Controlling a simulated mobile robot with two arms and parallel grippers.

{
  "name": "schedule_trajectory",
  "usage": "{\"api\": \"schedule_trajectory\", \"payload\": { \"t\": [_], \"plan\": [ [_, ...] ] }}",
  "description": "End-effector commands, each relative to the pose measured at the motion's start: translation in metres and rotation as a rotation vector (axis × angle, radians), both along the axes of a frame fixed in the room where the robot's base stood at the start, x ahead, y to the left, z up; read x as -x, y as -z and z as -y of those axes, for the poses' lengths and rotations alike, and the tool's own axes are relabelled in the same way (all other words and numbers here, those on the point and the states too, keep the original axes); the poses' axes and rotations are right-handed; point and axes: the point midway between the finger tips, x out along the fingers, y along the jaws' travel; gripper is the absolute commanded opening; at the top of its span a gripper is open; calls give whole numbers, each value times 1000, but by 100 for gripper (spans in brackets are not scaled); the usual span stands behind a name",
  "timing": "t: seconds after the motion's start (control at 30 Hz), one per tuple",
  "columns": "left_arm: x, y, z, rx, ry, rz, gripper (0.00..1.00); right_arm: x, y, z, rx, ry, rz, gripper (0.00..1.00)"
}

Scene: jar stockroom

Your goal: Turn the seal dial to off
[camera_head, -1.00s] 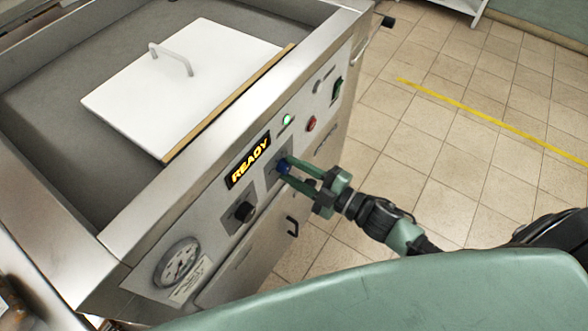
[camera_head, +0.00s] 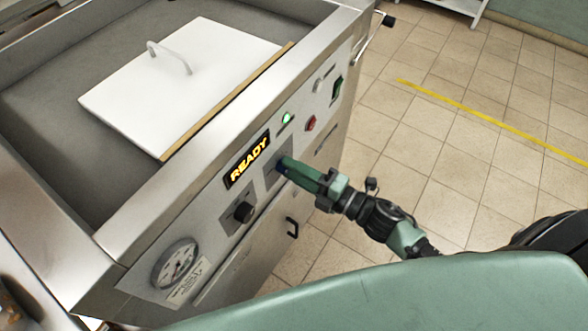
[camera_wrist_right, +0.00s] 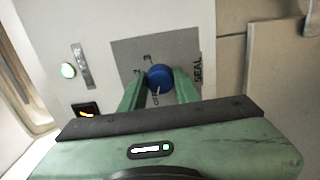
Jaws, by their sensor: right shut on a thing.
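The seal dial (camera_wrist_right: 160,77) is a blue knob on a grey plate marked SEAL in the right wrist view. A light pointer mark shows on its lower edge. My right gripper (camera_wrist_right: 160,88) has its green fingers on both sides of the dial, shut on it. In the head view the right gripper (camera_head: 287,165) reaches the machine's front panel and its fingers mostly hide the dial. My left gripper is not in view.
The steel machine's front panel carries a lit READY display (camera_head: 248,160), a black knob (camera_head: 243,211), a gauge (camera_head: 176,264), a green lamp (camera_head: 287,118) and a red button (camera_head: 311,123). A white lid (camera_head: 185,85) lies in the basin.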

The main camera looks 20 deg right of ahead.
Motion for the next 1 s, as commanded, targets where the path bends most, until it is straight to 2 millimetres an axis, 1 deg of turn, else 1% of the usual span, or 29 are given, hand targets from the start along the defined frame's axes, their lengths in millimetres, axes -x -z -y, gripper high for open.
{"api": "schedule_trajectory", "payload": {
  "t": [0.43,0.47,0.5,0.53,0.87,1.0],
  "plan": [
    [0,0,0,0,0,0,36,1,1,-1,11,-2,6,0],
    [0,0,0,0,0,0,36,1,1,-1,11,-2,6,34],
    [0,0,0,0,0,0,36,1,1,-1,11,-2,6,45],
    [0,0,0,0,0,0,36,1,1,-1,10,-1,5,53],
    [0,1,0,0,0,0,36,1,1,1,9,0,5,53],
    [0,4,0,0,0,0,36,13,3,9,10,0,2,53]
  ]
}}
